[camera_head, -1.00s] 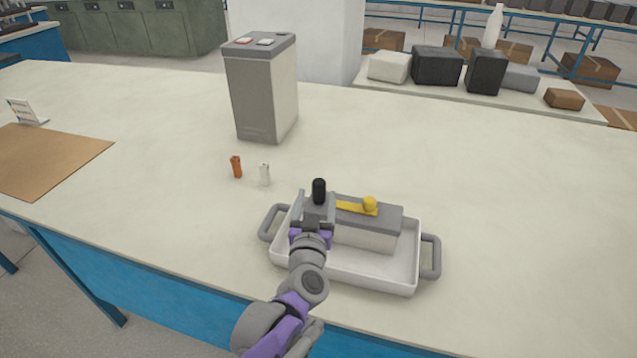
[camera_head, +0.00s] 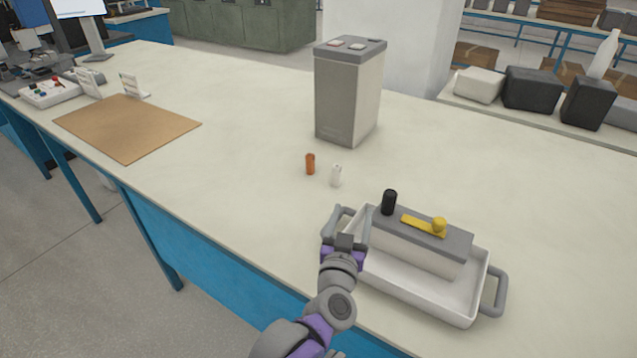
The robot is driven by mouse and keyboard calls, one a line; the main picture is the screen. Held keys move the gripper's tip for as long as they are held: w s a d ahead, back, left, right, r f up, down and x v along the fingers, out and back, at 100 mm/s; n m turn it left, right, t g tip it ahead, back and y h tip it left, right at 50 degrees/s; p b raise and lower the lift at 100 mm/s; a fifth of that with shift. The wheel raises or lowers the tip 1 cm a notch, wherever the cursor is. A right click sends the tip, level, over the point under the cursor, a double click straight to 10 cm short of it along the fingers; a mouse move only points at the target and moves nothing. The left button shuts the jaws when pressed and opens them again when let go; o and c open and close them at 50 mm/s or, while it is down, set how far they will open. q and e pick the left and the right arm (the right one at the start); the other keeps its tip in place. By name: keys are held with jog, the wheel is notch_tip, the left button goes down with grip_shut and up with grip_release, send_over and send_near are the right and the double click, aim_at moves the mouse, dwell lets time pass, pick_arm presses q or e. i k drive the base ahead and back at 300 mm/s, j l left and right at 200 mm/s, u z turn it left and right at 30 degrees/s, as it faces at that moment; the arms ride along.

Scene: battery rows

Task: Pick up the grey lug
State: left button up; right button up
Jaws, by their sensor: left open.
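A small pale grey-white lug (camera_head: 336,175) stands upright on the bench, right of an orange lug (camera_head: 310,164). No other loose piece of this kind shows, so the pale one best fits the grey lug. My left gripper (camera_head: 347,222) is open with nothing seen between its fingers. It is over the left end of the white tray (camera_head: 425,308), near that end's handle, and apart from the lug, which is farther back on the bench. Its height above the tray is hard to tell. My right gripper is not in view.
In the tray sits a grey-topped block (camera_head: 420,250) with a black knob (camera_head: 389,202) and a yellow lever (camera_head: 423,226). A tall grey box (camera_head: 348,95) stands behind the lugs. A brown mat (camera_head: 127,127) lies at left; the bench between is clear.

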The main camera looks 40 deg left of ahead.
aim_at(336, 169)
jog(key=u, duration=1.2)
